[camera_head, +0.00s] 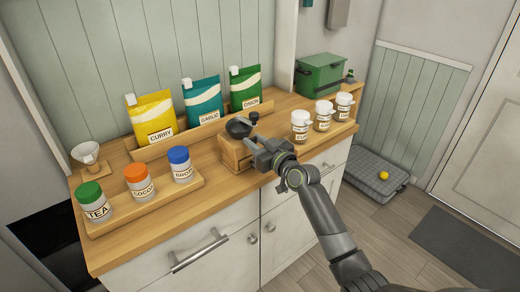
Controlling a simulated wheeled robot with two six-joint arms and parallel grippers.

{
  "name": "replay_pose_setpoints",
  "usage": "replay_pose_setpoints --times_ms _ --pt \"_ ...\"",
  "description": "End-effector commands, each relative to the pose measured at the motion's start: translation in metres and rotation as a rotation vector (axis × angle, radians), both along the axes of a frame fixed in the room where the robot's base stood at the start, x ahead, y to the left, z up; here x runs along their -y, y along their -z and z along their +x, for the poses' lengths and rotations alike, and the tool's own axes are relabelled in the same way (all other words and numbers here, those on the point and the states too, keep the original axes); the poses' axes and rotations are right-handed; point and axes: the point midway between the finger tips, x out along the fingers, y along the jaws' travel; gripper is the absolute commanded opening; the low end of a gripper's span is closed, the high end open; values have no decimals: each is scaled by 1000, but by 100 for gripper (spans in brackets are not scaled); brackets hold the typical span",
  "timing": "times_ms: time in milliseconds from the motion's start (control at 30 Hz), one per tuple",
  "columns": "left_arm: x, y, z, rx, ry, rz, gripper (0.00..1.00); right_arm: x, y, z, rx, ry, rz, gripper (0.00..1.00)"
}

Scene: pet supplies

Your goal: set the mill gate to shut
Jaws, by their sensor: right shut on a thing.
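The mill (232,153) is a wooden box with a dark rounded top and a dark knob beside it. It stands on the wooden counter near the middle of the view. My right gripper (262,150) reaches in from the lower right and is shut at the mill's right side. Its jaws hide the part they hold, so I cannot make out the gate or its setting. My left gripper is not in view.
On the counter (222,200), a tray with tea, cocoa and orange- and blue-lidded jars (138,181) stands left. Curry, garlic and onion pouches (203,103) stand behind. Three white-lidded jars (322,115) and a green box (319,75) are right. Bare counter lies in front of the mill.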

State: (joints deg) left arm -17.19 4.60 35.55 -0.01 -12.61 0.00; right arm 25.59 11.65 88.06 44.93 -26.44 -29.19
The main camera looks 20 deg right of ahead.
Motion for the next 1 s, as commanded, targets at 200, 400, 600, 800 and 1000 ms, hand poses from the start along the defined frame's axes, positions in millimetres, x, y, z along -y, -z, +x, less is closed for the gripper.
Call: replay_pose_setpoints --times_ms 200,400,600,800,1000 --pt "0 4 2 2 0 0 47 -2 -1 5 1 0 0 0" --pt "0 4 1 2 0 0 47 -2 -1 5 2 0 1 35" --pt "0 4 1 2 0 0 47 -2 -1 5 1 0 0 47" --pt "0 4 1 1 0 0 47 -2 0 4 0 0 -1 47" --pt "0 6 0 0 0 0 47 5 1 -12 0 1 -3 47"
